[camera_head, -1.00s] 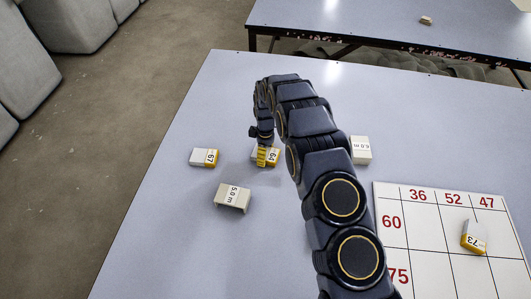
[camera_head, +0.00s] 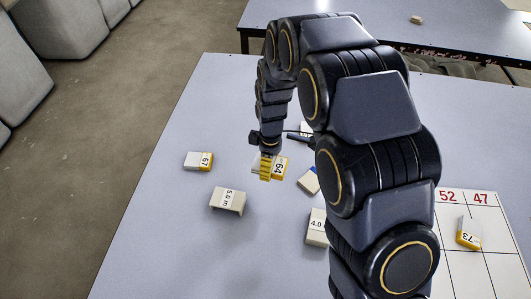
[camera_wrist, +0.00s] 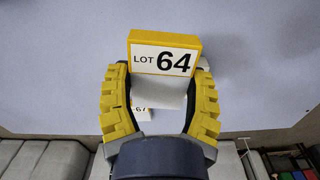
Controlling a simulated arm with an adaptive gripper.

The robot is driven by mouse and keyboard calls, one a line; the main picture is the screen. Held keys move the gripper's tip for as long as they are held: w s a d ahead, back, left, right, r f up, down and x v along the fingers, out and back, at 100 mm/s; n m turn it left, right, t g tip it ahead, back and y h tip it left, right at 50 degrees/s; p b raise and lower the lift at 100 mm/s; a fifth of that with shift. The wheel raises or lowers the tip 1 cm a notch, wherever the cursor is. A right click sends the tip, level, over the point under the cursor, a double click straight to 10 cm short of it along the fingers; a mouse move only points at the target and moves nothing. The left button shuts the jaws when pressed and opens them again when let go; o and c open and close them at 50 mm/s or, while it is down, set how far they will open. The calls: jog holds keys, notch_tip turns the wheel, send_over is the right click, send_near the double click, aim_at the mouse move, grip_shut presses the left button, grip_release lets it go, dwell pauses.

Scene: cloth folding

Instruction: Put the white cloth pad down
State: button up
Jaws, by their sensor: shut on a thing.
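No cloth pad is plain to see. My gripper (camera_head: 265,168) has yellow ridged fingers and is over the left part of the table. In the wrist view my gripper (camera_wrist: 158,80) is shut on a white and yellow block (camera_wrist: 165,54) labelled LOT 64, with one finger on each side. The block's lower part is partly hidden by the fingers. In the head view the 64 block (camera_head: 279,168) shows beside the fingertips. I cannot tell whether it touches the table.
On the grey table (camera_head: 150,235) lie a 67 block (camera_head: 199,161), a white 5.0 m block (camera_head: 228,199), a 4.0 block (camera_head: 316,228) and a small white-blue block (camera_head: 309,181). A numbered grid board (camera_head: 490,265) carries a 73 block (camera_head: 469,233). The front left is clear.

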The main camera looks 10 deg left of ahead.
jog(key=shift+s+d+r, duration=0.25)
jog(key=shift+s+r, duration=0.05)
jog(key=shift+s, duration=0.3)
jog(key=shift+s+d+r, duration=0.2)
jog(key=shift+s+r, duration=0.05)
jog(key=shift+s, duration=0.35)
jog(key=s+d+m, duration=0.2)
jog(key=d+m, duration=0.6)
jog(key=d, duration=1.1)
jog(key=s+d+r+m, duration=0.1)
jog(key=s+d+m, duration=0.7)
jog(key=s+d, duration=0.5)
send_over(432, 224)
jog(key=s+a, duration=0.1)
notch_tip(432, 224, down, 10)
jog(key=shift+r, duration=0.2)
jog(key=shift+f, duration=1.55)
jog(key=shift+f, duration=0.15)
